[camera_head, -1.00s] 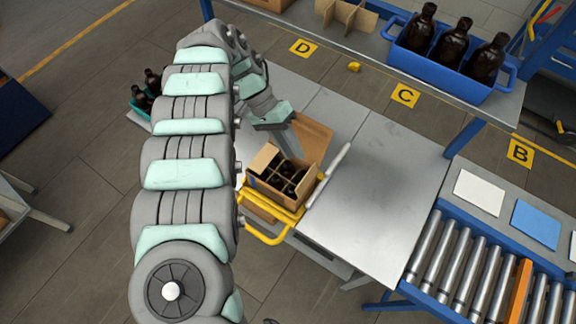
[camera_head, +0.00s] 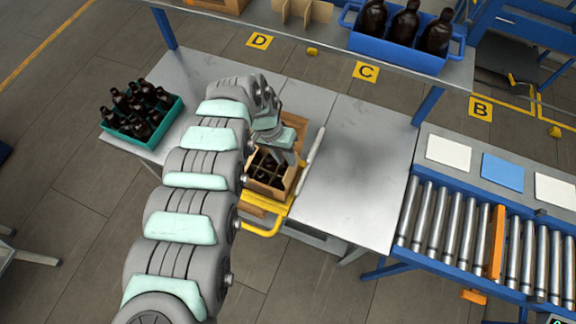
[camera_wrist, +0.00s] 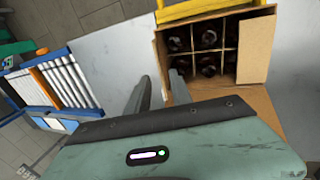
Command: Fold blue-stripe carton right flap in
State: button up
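The carton (camera_head: 268,181) is an open brown box with dark bottles in a divider grid. In the wrist view, a brown flap (camera_wrist: 255,50) spreads along the right side and another flap (camera_wrist: 250,104) lies outward toward my gripper. A narrow brown edge (camera_wrist: 160,58) runs along the carton's left side there, seen nearly edge-on. My gripper (camera_wrist: 160,90) has its fingers apart at that left corner, with one finger outside the carton. Nothing is visibly clamped. In the head view, my gripper (camera_head: 290,155) is over the carton's far right part, partly hidden by my arm. The blue stripe is not clear now.
A yellow frame (camera_head: 262,229) is at the carton's front and a pale bar (camera_head: 311,160) on its right. The grey table (camera_head: 355,180) is clear to the right, beside a roller conveyor (camera_head: 460,235). A green crate (camera_head: 170,124) of bottles stands at the left.

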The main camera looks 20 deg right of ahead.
aim_at(291, 170)
jog(key=x, duration=0.5)
jog(key=shift+f, duration=0.15)
jog(key=shift+c, duration=0.6)
grip_shut()
dwell(0.7)
